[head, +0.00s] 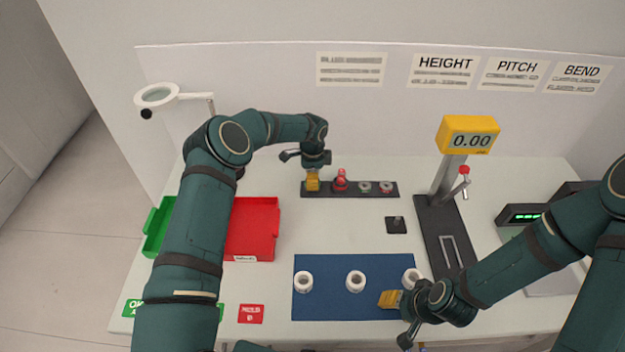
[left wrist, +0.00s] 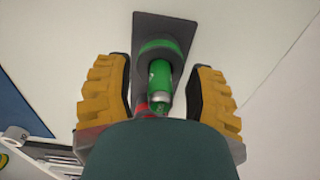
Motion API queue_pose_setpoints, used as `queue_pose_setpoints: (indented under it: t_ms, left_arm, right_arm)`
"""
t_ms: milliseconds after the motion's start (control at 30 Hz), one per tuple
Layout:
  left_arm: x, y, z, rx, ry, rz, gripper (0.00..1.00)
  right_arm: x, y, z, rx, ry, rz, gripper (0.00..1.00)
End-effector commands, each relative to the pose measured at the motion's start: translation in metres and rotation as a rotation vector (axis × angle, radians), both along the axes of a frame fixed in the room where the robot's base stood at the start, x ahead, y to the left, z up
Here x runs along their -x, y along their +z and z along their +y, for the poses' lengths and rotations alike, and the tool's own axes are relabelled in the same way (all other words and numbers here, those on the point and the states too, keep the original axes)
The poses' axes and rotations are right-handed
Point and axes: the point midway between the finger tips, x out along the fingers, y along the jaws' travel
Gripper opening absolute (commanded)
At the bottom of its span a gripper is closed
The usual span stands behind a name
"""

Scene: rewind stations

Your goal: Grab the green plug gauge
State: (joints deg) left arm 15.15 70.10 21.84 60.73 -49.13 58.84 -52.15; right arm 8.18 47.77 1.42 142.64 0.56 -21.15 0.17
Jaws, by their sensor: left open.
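The green plug gauge (left wrist: 160,82) stands in a dark holder strip (left wrist: 188,28) in the left wrist view. My left gripper (head: 313,184) is open over the left end of that strip (head: 360,194). In the left wrist view its two yellow fingers stand one on each side of the green gauge, with gaps between. In the head view the gripper hides the green gauge. A red plug gauge (head: 340,181) stands just right of it on the strip. My right gripper (head: 390,299) is over the blue mat; its opening is not clear.
The blue mat (head: 325,286) holds white rings (head: 356,281), one beside my right gripper. A red tray (head: 252,228) and green tray (head: 156,230) lie to the left. A height gauge (head: 447,230) with yellow display stands right. A small black block (head: 396,226) lies between.

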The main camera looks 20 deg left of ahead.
Motion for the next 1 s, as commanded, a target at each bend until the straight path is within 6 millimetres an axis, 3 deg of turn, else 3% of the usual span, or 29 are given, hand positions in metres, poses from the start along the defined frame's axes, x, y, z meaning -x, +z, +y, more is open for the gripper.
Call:
queue_pose_setpoints:
  t_ms: [67,200,233,667,1000]
  left_arm:
    - [0.0,0.0,0.0,0.0,0.0,0.0,0.57]
    - [0.0,0.0,0.0,0.0,0.0,0.0,0.08]
    - [0.0,0.0,0.0,0.0,0.0,0.0,0.0]
    - [-0.001,0.008,0.0,-0.001,0.0,-0.003,0.0]
    - [-0.001,0.068,0.001,-0.002,0.0,-0.004,0.0]
  right_arm:
    - [0.0,0.0,0.0,0.0,0.0,0.0,0.47]
    - [0.0,0.0,0.0,0.0,0.0,0.0,0.47]
    - [0.0,0.0,0.0,0.0,0.0,0.0,0.47]
    - [0.0,0.0,0.0,0.0,0.0,0.0,0.47]
    - [0.0,-0.002,0.0,0.001,0.0,0.0,0.47]
